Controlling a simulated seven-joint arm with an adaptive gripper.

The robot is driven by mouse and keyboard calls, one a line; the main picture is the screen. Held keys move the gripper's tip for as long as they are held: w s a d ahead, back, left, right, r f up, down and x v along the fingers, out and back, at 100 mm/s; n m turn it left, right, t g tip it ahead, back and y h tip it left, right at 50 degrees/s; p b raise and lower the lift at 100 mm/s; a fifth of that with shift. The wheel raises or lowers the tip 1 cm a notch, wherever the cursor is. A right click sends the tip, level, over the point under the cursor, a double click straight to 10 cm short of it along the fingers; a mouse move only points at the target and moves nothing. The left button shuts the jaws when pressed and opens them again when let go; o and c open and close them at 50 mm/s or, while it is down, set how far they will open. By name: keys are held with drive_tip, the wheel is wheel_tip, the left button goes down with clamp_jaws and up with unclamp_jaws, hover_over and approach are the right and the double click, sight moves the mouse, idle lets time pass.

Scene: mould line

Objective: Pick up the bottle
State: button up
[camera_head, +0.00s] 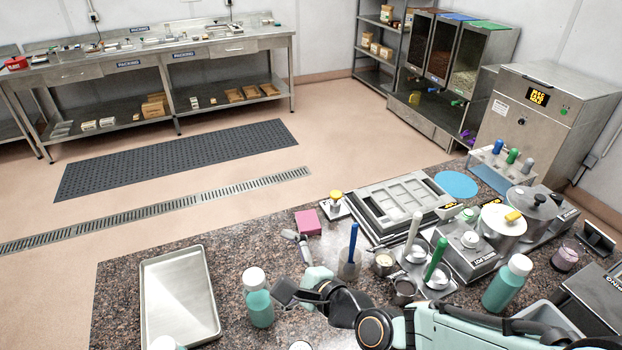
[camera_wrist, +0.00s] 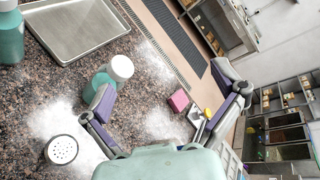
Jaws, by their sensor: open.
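A bottle (camera_head: 258,305) of teal liquid with a white cap stands upright on the speckled counter, right of the metal tray. In the wrist view this bottle (camera_wrist: 107,78) is partly hidden behind one finger of my gripper. My gripper (camera_head: 285,263) is open and empty, close to the bottle's right side; in the wrist view its fingers (camera_wrist: 163,79) are spread wide. The bottle is by the left finger, not centred between them; I cannot tell whether they touch. A similar bottle (camera_head: 505,286) stands at the right, and another (camera_wrist: 10,38) is at the wrist view's left edge.
An empty metal tray (camera_head: 152,300) lies left of the bottle. A pink block (camera_head: 308,222), a container with a blue-handled tool (camera_head: 349,262) and a mould (camera_head: 398,205) stand beyond my gripper. A white-topped shaker (camera_wrist: 61,150) is near the left finger.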

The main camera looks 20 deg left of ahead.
drive_tip(key=s+a+f+m+g+y, duration=0.1)
drive_tip(key=s+a+f+m+g, duration=0.3)
drive_tip(key=s+f, duration=0.45)
drive_tip(key=s+a+f+m+g, duration=0.25)
drive_tip(key=s+a+f, duration=0.35)
drive_tip(key=f, duration=0.4)
drive_tip(key=x, duration=0.4)
drive_tip(key=s+x, duration=0.1)
drive_tip(key=x, duration=0.1)
drive_tip(key=shift+d+f, duration=0.1)
drive_tip(key=shift+f, duration=0.05)
drive_tip(key=c, duration=1.3)
